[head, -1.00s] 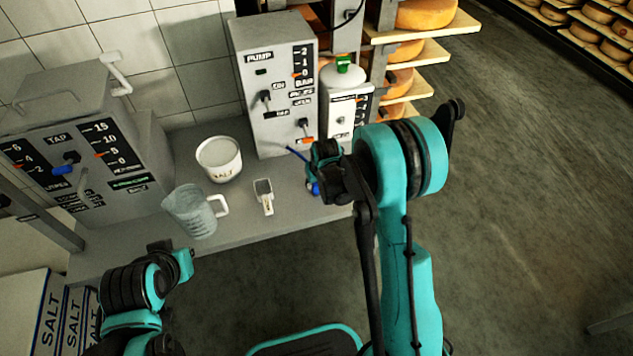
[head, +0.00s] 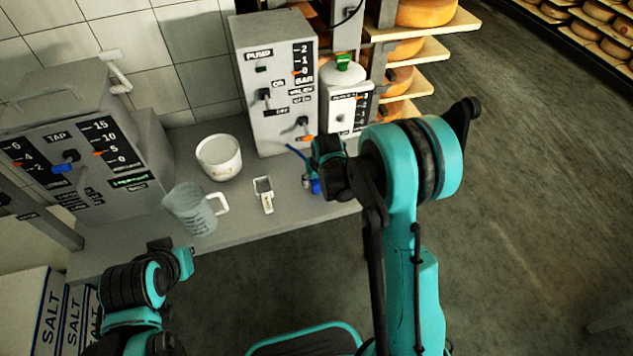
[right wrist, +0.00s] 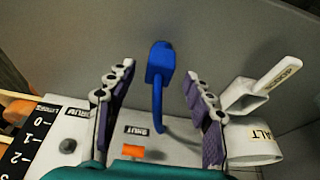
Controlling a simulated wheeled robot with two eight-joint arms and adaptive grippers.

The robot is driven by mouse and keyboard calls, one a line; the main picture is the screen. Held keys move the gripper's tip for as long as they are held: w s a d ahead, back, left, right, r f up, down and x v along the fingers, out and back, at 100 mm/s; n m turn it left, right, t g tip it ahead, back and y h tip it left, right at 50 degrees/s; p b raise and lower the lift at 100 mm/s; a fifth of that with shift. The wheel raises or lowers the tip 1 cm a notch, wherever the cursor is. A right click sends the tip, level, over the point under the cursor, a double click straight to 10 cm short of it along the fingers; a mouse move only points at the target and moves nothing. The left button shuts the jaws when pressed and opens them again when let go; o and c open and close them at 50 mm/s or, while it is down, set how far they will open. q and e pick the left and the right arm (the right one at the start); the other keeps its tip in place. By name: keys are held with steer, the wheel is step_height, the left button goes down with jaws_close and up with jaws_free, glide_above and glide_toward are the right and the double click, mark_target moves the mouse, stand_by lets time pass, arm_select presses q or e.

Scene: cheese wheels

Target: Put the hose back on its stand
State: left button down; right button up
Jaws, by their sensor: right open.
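The blue hose (head: 297,153) shows in the head view as a short length at the front of the pump box. Its blue end piece (head: 315,186) is just below my right gripper (head: 322,165). In the right wrist view the blue hose (right wrist: 188,92) bends over from a blue block (right wrist: 160,66). My right gripper (right wrist: 158,75) is open, its pads on either side of the block with gaps. I cannot make out a separate stand. My left gripper (head: 180,262) is at the lower left, away from the hose; its fingers are unclear.
The pump box (head: 275,90) and a white canister with a green top (head: 343,90) stand behind. A white salt tub (head: 219,160), a scoop (head: 264,195) and a clear jug (head: 190,212) are on the grey bench (head: 235,240). The tap box (head: 80,150) is at left.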

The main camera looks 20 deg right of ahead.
steer(key=v, duration=0.9)
steer(key=s+r+t, duration=0.1)
steer(key=s+r, duration=0.4)
steer(key=s, duration=0.5)
steer(key=s+r+t, duration=0.2)
steer(key=s+r, duration=0.2)
steer(key=s, duration=0.7)
steer(key=shift+r, duration=0.4)
steer(key=shift+s+d, duration=0.1)
